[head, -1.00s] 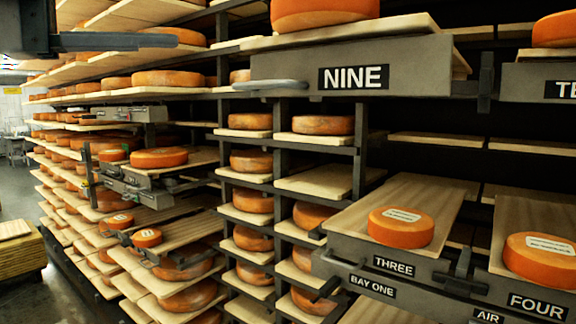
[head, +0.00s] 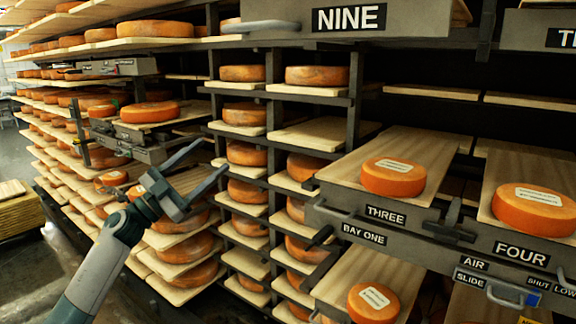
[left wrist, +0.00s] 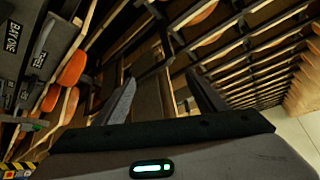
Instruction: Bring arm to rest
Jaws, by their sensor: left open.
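My left gripper (head: 197,183) is raised in front of the shelves at the left of the head view, its two fingers spread apart with nothing between them. In the left wrist view its fingers (left wrist: 158,100) stand apart and empty, with racks beyond. The forearm comes in from the bottom left. My right gripper is not in view.
A shelf labelled THREE (head: 380,229) holds an orange cheese wheel (head: 393,176). A shelf labelled FOUR (head: 470,232) holds another wheel (head: 534,208). A drawer labelled NINE (head: 410,17) is above.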

